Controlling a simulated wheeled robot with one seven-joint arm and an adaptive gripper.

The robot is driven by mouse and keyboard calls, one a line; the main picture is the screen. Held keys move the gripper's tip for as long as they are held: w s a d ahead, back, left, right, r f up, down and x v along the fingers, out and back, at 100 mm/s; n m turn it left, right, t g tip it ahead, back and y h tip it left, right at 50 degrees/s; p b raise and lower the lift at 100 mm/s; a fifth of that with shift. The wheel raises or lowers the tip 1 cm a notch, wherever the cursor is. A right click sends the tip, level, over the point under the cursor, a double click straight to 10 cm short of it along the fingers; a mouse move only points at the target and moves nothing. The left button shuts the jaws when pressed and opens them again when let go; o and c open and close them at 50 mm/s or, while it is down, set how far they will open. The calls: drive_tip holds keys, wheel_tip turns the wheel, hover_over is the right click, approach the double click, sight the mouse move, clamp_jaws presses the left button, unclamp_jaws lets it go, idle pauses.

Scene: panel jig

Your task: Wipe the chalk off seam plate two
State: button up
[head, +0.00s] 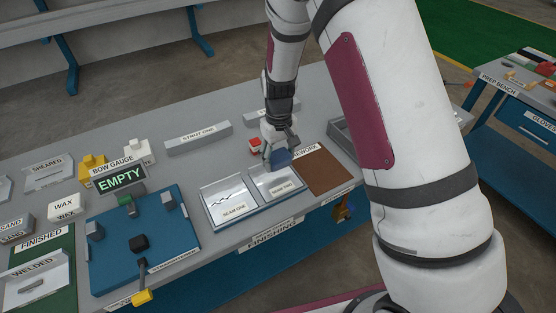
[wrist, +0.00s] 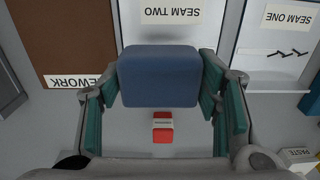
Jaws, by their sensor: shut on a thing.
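My gripper (head: 277,152) is shut on a blue block-shaped pad (head: 281,160). In the wrist view the pad (wrist: 160,76) sits between the two green-lined fingers (wrist: 160,92). The pad is over the back edge of the seam two plate (head: 270,183), a pale panel labelled SEAM TWO. I cannot tell whether it touches the plate. I see no marks on the visible part of this plate in the wrist view (wrist: 205,32); the pad and gripper hide some of it. The seam one plate (head: 222,193), to its left in the head view, bears a black zigzag line.
A brown REWORK mat (head: 325,172) lies right of seam two. A small red item (head: 254,144) with a pale label stands behind the plates. Grey strut one (head: 197,139) lies further back. A blue fixture (head: 165,245) with an EMPTY sign stands left.

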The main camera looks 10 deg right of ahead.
drive_tip(key=shift+r+p, duration=0.55)
drive_tip(key=shift+r, duration=0.8)
